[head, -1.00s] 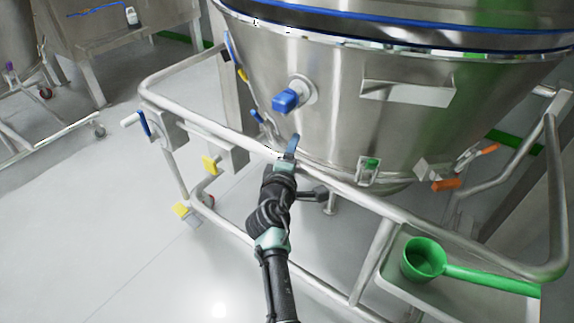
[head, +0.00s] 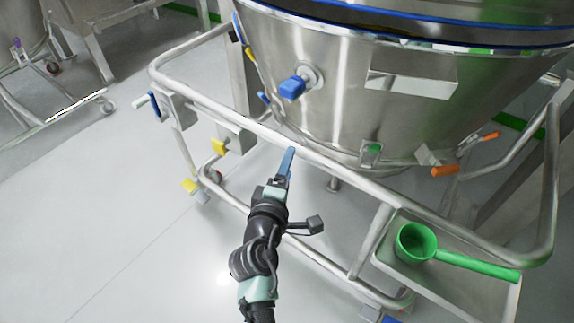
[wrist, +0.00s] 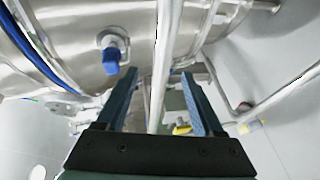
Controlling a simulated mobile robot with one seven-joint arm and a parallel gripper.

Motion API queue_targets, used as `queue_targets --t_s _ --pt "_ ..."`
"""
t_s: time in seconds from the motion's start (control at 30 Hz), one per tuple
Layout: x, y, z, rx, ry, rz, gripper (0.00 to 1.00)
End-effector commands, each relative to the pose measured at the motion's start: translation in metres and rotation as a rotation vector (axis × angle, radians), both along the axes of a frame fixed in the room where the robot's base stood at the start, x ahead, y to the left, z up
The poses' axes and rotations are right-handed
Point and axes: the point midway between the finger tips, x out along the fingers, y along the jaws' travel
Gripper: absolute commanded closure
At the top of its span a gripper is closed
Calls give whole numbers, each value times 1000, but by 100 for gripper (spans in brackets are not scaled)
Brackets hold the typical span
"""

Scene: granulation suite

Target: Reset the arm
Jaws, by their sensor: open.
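My gripper (head: 287,162) is in front of the steel vessel's front rail in the head view, with my dark arm reaching up from the bottom. In the wrist view the two blue-grey fingers of my gripper (wrist: 156,88) stand wide apart. Nothing is held between them. A steel rail (wrist: 168,50) runs up the picture through the gap between the fingers; whether it touches them I cannot tell.
The steel vessel (head: 345,100) has a blue-capped port (head: 292,88), also in the wrist view (wrist: 111,58). A green scoop (head: 418,243) lies on a tray (head: 448,277) at right.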

Motion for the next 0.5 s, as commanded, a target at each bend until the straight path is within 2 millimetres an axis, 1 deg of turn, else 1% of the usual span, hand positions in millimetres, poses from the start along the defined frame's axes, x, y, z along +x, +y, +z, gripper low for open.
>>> queue_targets --t_s 0.4,0.47,0.5 --pt "0 0 0 0 0 0 31" --pt "2 0 8 16 -16 -1 31" --pt "4 -1 17 38 -36 -3 31"
